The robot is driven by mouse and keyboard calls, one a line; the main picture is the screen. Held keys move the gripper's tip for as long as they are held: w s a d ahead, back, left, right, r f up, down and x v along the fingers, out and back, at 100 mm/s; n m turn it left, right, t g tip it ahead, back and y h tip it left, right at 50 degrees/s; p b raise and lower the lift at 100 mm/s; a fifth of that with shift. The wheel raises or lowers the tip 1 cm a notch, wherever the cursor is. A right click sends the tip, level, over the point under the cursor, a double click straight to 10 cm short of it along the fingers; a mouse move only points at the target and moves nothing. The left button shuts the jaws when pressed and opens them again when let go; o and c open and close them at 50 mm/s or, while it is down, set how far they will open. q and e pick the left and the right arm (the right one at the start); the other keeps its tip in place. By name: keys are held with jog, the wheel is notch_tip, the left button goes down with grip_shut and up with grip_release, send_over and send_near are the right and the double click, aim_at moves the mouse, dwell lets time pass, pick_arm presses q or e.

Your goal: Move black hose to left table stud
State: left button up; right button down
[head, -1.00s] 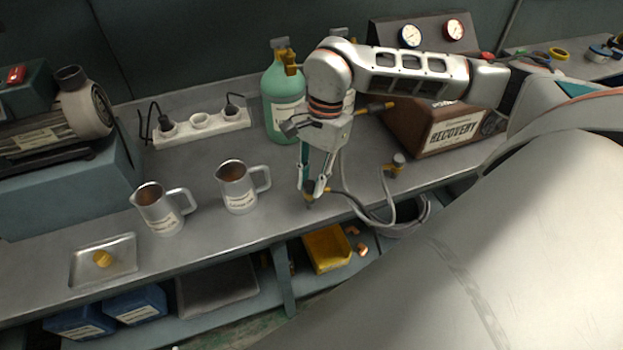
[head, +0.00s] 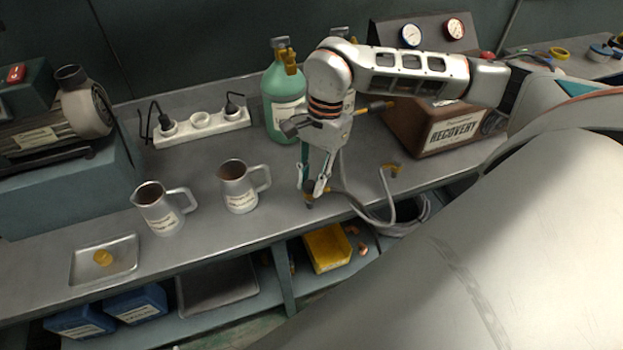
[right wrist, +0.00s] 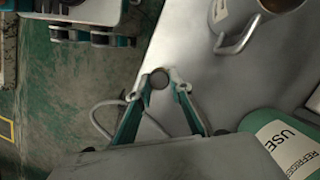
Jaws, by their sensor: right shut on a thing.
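My right gripper (head: 315,190) points down over the front part of the bench, shut on a hose end whose small brass fitting (head: 309,198) shows at the fingertips. In the right wrist view a round dark piece (right wrist: 158,79) sits between the fingertips. A hose (head: 354,205) that looks grey here runs from the gripper toward the right. A second hose length rises to a brass fitting (head: 391,170) on the bench at right. I cannot tell which hose is the black one, and no left table stud shows clearly. My left gripper is not seen.
Two metal jugs (head: 239,190) (head: 160,212) and a tray (head: 126,259) with a brass cap stand left on the bench. A green cylinder (head: 283,95) and power strip (head: 200,127) are behind, and the recovery unit (head: 455,130) at right. A yellow bin (head: 326,250) sits below.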

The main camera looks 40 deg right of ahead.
jog(key=shift+b+x, duration=0.4)
jog(key=shift+x, duration=0.4)
jog(key=c, duration=1.8)
grip_release()
jog(key=shift+d, duration=0.25)
jog(key=shift+o, duration=0.2)
jog(key=shift+r, duration=0.1)
jog(key=v, duration=1.1)
jog(key=shift+r, duration=0.4)
jog(key=shift+d, duration=0.1)
